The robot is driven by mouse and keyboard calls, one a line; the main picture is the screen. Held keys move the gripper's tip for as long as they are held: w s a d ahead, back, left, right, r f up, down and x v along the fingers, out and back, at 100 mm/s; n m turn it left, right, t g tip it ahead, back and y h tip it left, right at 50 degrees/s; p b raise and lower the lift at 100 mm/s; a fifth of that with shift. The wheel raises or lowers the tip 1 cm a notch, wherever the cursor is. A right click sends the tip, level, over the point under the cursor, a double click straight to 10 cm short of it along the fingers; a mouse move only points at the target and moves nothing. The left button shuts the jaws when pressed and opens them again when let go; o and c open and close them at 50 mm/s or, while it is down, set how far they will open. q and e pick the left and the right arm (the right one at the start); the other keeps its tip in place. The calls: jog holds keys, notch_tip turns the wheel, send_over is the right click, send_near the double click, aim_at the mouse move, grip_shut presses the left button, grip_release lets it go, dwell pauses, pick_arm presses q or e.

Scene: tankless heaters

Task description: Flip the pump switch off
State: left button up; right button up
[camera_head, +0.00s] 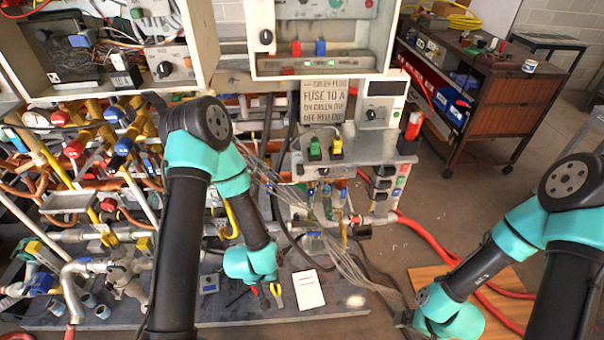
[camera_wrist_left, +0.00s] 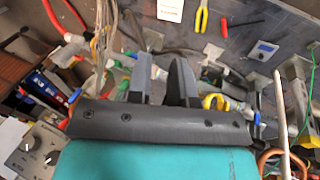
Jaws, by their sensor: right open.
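I cannot single out a pump switch for certain. A grey control box (camera_head: 376,108) with a dial and display stands right of a printed sign (camera_head: 325,102). Below the sign, a green plug-like block (camera_head: 315,150) and a yellow one (camera_head: 337,148) sit on a metal shelf. A strip of small coloured rocker-like parts (camera_head: 384,183) runs below the shelf's right end. My left gripper's two fingers (camera_wrist_left: 163,82) are apart with nothing between them; in the head view they are hidden behind my wrist. My right gripper (camera_head: 403,319) is low, near the board, well away from the boxes.
Copper pipes and coloured valves (camera_head: 75,148) crowd the left. Grey cables (camera_head: 330,252) hang in the middle. Pliers (camera_head: 276,295) and a white card (camera_head: 308,289) lie on the dark base board. A red hose (camera_head: 430,238) crosses the floor. A brown cabinet (camera_head: 510,105) stands back right.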

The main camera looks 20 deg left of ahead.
pick_arm(q)
jog(key=w+n+t, duration=0.1)
jog(key=w, duration=0.1)
jog(key=w+n+t+y, duration=0.1)
jog(key=w, duration=0.2)
jog(key=w+d+r+n+t, duration=0.1)
jog(key=w, duration=0.1)
jog(key=shift+w+d+n+t, duration=0.1)
jog(key=shift+w+n+t, duration=0.2)
jog(key=shift+n+t, duration=0.1)
grip_shut()
jog(key=w+d+r+n+t+y, duration=0.2)
jog(key=w+r+n+t+y, duration=0.2)
jog(key=w+r+n+t, duration=0.1)
jog(key=w+d+r+n+t+y, duration=0.3)
jog(key=w+r+n+t+y, duration=0.2)
jog(key=r+n, duration=0.4)
jog(key=shift+w+t, duration=0.8)
jog(key=shift+w, duration=0.4)
